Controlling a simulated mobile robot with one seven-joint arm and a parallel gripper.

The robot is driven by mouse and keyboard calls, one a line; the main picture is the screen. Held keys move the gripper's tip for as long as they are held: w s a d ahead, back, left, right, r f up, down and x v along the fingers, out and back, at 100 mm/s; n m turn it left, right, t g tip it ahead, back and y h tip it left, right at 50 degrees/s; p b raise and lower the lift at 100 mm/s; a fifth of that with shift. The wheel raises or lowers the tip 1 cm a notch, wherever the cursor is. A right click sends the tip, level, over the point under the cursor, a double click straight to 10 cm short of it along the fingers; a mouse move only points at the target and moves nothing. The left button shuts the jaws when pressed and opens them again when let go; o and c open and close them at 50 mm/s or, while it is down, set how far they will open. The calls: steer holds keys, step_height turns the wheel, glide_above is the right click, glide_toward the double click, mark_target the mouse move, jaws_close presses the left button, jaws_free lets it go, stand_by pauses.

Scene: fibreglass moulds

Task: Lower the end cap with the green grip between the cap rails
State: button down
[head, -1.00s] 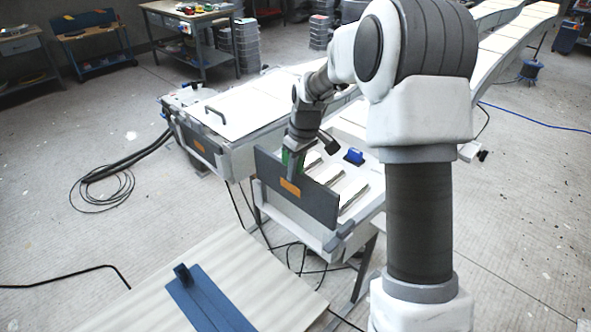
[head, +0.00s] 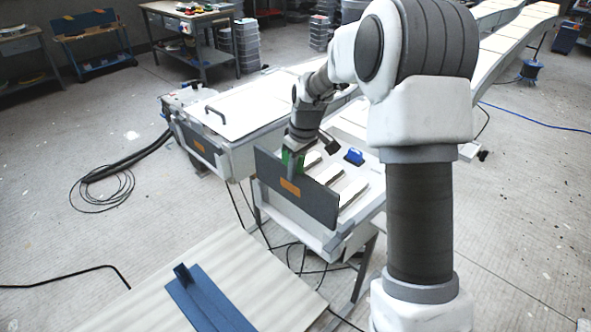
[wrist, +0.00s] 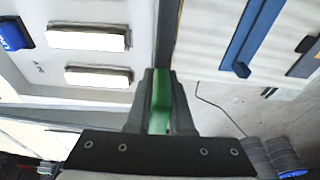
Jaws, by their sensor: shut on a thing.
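The end cap (head: 320,203) is a dark grey upright plate with an orange label, at the near end of the white mould (head: 375,203) in the head view. My gripper (head: 292,168) is shut on its green grip, which shows between the fingers in the wrist view (wrist: 161,100). The cap's thin top edge (wrist: 169,35) runs away from the fingers there. The plate stands across the mould's end, close against it. The cap rails are not clearly visible, so I cannot tell whether the cap sits between them.
A blue-handled block (head: 354,156) and several pale blocks lie in the mould. A second mould with a handled lid (head: 235,110) stands to the left. A pale table with a blue bar (head: 207,302) is in front. Cables lie on the floor below.

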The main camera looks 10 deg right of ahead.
mark_target(303, 166)
steer(key=shift+f+b, duration=3.85)
steer(key=shift+f, duration=1.7)
steer(key=c, duration=0.7)
jaws_free()
steer(key=r, duration=0.5)
steer(key=s+d+r+p, duration=0.1)
steer(key=r, duration=0.5)
steer(key=s+r, duration=0.1)
steer(key=r, duration=0.4)
steer(key=shift+s+d+r+p, duration=0.25)
steer(key=shift+d+p, duration=0.05)
steer(key=shift+d, duration=0.05)
steer(key=shift+s+r, duration=0.1)
steer(key=shift+r, duration=0.3)
